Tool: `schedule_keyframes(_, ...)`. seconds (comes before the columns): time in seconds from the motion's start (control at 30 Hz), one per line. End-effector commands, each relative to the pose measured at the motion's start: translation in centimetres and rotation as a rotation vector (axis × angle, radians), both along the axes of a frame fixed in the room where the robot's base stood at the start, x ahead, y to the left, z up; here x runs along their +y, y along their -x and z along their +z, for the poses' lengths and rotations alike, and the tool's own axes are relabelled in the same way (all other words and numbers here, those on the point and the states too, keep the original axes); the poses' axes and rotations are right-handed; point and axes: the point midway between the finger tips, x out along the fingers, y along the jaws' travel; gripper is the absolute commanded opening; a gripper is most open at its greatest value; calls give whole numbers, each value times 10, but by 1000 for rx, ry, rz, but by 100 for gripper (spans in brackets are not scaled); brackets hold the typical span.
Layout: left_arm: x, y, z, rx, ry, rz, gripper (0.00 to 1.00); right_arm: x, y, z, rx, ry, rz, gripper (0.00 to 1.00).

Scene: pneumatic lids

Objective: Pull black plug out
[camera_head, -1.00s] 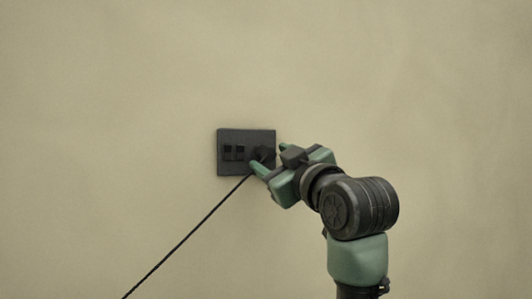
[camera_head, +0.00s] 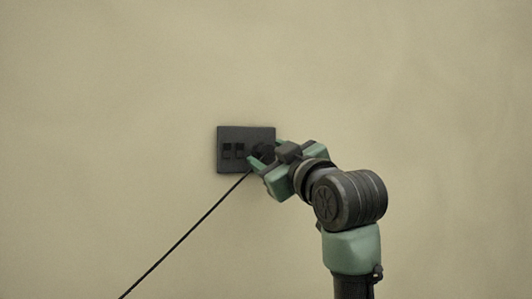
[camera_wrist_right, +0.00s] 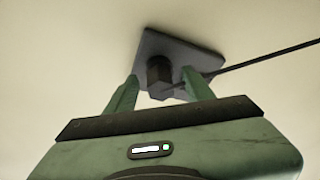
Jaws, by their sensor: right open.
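The black plug (camera_head: 262,150) sits in the right part of a dark wall socket plate (camera_head: 228,166). A thin black cord (camera_head: 190,233) runs from it down to the lower left. In the right wrist view the plug (camera_wrist_right: 159,74) stands out from the plate (camera_wrist_right: 190,48), between the two green fingers. My right gripper (camera_head: 268,153) is open, with a finger on either side of the plug. In the right wrist view a gap shows between the left finger and the plug; the right finger (camera_wrist_right: 197,86) is close to the plug and cord. My left gripper is not in view.
Two small dark squares (camera_head: 233,151) show on the left part of the plate. The plain beige wall (camera_head: 110,110) around it is clear. The cord (camera_wrist_right: 265,57) passes by the right finger in the right wrist view.

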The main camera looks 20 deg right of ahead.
Motion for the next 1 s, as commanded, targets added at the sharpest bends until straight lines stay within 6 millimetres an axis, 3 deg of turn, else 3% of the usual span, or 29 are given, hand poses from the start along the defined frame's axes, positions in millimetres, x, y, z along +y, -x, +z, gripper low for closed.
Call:
schedule_keyframes(0.13, 0, 0, 0, 0, 0, 0, 36, 0, 0, 0, 0, 0, -1, 50)
schedule_keyframes(0.3, 0, 0, 0, 0, 0, -1, 36, 0, 0, 0, 0, 0, -1, 3)
schedule_keyframes(0.33, 0, 0, 0, 0, 0, -1, 36, 0, 0, 0, 0, 0, -1, 0)
schedule_keyframes(1.0, -1, 0, -4, 0, 1, -1, 36, -1, 14, 1, -1, 1, -1, 0)
